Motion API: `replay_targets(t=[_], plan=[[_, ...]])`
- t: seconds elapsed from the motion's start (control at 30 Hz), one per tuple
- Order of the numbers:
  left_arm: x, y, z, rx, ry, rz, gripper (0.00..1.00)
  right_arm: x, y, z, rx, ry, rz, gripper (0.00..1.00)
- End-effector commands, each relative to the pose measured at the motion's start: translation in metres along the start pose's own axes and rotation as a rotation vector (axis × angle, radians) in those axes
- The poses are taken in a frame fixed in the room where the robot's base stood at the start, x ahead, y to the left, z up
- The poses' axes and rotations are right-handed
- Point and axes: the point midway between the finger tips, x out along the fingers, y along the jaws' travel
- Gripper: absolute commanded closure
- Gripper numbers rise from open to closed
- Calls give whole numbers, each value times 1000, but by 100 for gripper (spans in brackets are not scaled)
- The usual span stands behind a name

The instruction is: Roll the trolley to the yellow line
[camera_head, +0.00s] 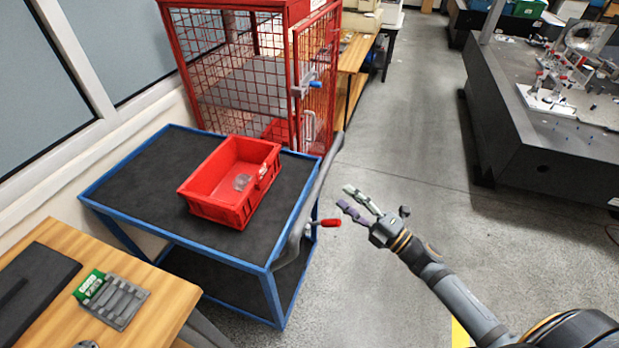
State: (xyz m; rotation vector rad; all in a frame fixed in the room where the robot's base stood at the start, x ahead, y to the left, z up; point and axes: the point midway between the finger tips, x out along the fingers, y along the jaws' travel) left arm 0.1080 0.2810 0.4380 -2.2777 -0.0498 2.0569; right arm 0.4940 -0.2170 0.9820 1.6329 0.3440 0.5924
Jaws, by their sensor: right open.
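The trolley (165,185) has a blue frame, a dark top deck and a lower shelf, and stands at the left beside the wall. Its grey push handle (322,176) runs along its right side. A red-ended lever (329,222) sticks out near that handle. A small part of a yellow line (460,334) shows on the floor at the bottom, partly hidden by my right arm. My right gripper (345,198) is open and empty, a little right of the handle and apart from it in the picture. My left gripper is not in view.
A red bin (215,210) with a clear item inside sits on the trolley. A red mesh cage (245,85) stands behind it. A wooden bench (160,315) is at the front left, a dark granite table (530,150) at the right. The floor (410,120) between is clear.

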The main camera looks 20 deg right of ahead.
Motion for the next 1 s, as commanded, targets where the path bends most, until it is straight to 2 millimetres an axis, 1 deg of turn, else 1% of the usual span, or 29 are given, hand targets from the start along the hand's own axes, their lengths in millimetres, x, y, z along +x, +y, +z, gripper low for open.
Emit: replay_targets(t=[0.03, 0.17, 0.27, 0.4, 0.5, 0.6, 0.77, 1.0], plan=[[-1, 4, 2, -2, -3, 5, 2, 1, 0, 0, 1, -2, 0, 54], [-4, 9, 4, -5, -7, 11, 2, 11, 2, 1, 2, -5, 4, 54], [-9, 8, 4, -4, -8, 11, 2, 27, 4, 1, 5, -7, 6, 54], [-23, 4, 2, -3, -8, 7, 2, 59, 6, 2, 8, -8, 6, 54], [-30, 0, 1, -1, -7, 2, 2, 79, 5, 2, 8, -8, 4, 54], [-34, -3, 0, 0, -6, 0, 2, 93, 2, 2, 8, -8, 1, 54], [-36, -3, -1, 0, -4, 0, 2, 104, 0, 2, 8, -7, -1, 54], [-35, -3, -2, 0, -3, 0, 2, 105, -1, 2, 7, -6, -1, 54]])
